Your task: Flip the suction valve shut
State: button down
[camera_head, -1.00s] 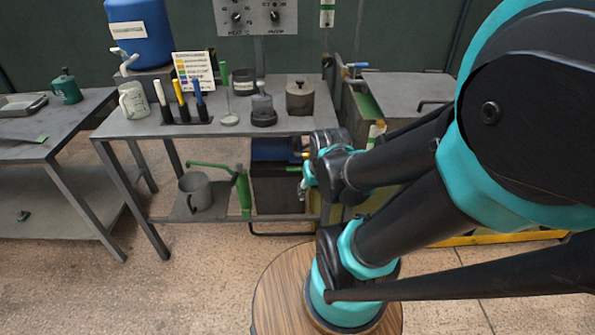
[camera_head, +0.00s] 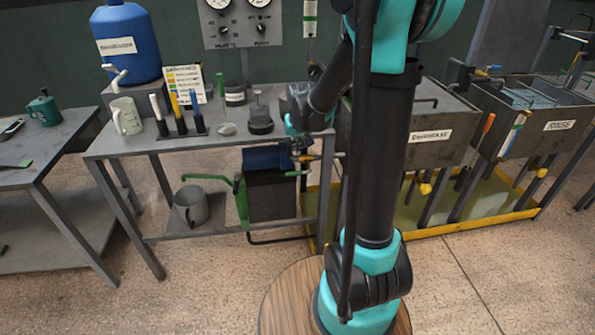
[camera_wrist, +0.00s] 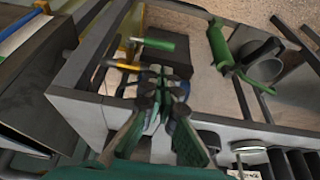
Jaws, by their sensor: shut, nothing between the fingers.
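A dark box-shaped unit with a blue top (camera_head: 270,190) sits on the lower shelf of the middle bench. Small valve levers stick out at its right: a yellow one (camera_head: 307,158), also in the wrist view (camera_wrist: 121,66), and a green one (camera_head: 296,173), also in the wrist view (camera_wrist: 158,45). No label shows which is the suction valve. My gripper (camera_wrist: 163,82) is shut and empty, pointing down toward the unit close to these levers. I cannot tell whether it touches one. In the head view, my arm partly hides the area around it.
The bench top (camera_head: 200,143) is just above the levers and carries jars and pens. Labelled tanks (camera_head: 430,135) over a yellow-edged tray stand at the right.

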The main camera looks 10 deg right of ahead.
jog(key=shift+w+a+f, duration=0.1)
jog(key=shift+w+f, duration=0.05)
jog(key=shift+w, duration=0.55)
send_near(297, 173)
jog(key=a+x, duration=0.1)
jog(key=x, duration=0.5)
jog(key=shift+w+a, duration=0.2)
jog(key=shift+w, duration=0.25)
